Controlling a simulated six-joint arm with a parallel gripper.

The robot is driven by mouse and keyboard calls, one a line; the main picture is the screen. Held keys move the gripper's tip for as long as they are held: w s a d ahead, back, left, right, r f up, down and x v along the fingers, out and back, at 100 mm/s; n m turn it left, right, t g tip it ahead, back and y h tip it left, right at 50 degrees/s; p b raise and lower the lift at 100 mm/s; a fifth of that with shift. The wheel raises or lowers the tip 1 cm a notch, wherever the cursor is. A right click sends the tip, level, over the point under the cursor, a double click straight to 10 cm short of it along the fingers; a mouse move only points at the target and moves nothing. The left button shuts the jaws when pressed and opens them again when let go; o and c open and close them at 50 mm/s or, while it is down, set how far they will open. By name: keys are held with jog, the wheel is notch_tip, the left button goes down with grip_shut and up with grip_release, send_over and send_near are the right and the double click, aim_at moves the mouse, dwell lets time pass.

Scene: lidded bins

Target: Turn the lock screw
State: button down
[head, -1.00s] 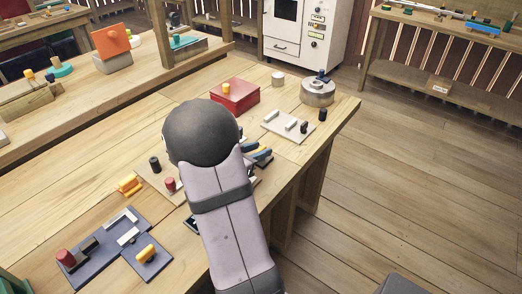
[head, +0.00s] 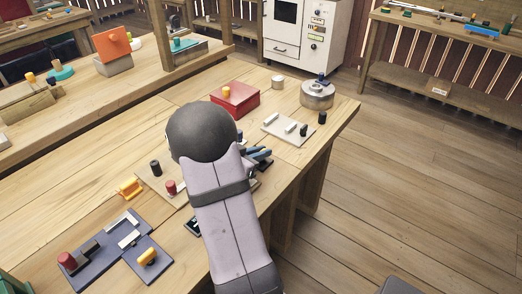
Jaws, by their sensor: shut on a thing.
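My arm's dark rounded joint and pale link cover the middle of the bench. My gripper is hidden behind them. Slim dark blue parts (head: 260,154) stick out to the right of the joint; I cannot tell what they belong to. I cannot make out which piece is the lock screw. A red box (head: 240,104) with a yellow knob stands behind the joint. A board with a black peg (head: 155,167) and a red peg (head: 171,187) is partly covered by my arm.
A pale board (head: 275,127) with white and black pieces lies near the right edge. Bare wood lies at far left.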

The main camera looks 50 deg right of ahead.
jog(key=m+g+p, duration=0.1)
jog(key=p, duration=0.1)
jog(key=m+g+p, duration=0.1)
jog(key=p, duration=0.1)
jog(key=shift+r+g, duration=0.35)
jog(key=shift+g, duration=0.05)
jog(key=shift+f+m+g+y+p, duration=0.25)
jog(key=shift+m+g+y+p, duration=0.15)
jog(key=shift+m+g+p, duration=0.55)
jog(key=c, duration=1.8)
grip_release()
jog(key=shift+a, duration=0.1)
jog(key=shift+b+v, duration=0.4)
jog(key=shift+v, duration=3.15)
